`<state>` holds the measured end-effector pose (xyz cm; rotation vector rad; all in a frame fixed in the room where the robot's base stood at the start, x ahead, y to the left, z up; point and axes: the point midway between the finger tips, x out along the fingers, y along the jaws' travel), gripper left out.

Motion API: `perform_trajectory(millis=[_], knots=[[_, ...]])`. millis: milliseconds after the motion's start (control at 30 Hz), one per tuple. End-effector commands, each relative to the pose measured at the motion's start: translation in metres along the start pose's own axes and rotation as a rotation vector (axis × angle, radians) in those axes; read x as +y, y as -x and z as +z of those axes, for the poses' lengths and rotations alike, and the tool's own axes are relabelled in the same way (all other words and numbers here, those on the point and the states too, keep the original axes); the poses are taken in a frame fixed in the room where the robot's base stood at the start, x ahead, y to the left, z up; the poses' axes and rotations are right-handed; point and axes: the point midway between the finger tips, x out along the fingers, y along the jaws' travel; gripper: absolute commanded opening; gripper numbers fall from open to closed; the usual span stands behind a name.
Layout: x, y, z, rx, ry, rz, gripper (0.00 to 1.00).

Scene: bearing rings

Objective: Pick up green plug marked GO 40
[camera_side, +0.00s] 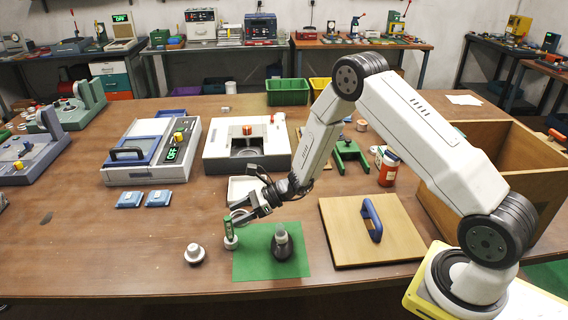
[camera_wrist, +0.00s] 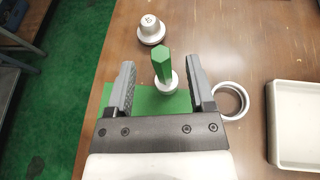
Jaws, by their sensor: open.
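The green plug (camera_wrist: 162,66) is a hexagonal green post standing upright on a pale round base. In the side view it (camera_side: 229,230) stands at the left edge of the green mat (camera_side: 256,268). Its GO 40 marking cannot be read. My gripper (camera_wrist: 160,66) is open, with one dark finger on each side of the plug's line and gaps on both sides. In the side view my gripper (camera_side: 233,212) is by the plug's top; whether they touch I cannot tell. The mat is partly hidden behind my gripper in the wrist view.
A pale knobbed plug (camera_side: 194,253) stands left of the mat. A dark-based piece with a grey top (camera_side: 283,243) stands on the mat. A metal ring (camera_wrist: 231,101) and a white tray (camera_wrist: 296,125) lie right of my gripper. A wooden board with a blue handle (camera_side: 372,218) lies further right.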

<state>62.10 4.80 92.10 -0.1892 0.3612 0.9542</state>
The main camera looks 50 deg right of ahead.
Motion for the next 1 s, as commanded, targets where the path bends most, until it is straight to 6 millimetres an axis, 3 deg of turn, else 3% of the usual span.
perform_trajectory(millis=[333,733,1000], knots=[[0.000,-0.009,-0.001,0.001,0.001,0.001,0.69],[0.000,-0.050,-0.005,0.001,0.001,0.002,0.69],[0.000,-0.056,-0.004,0.001,-0.001,0.000,0.69]])
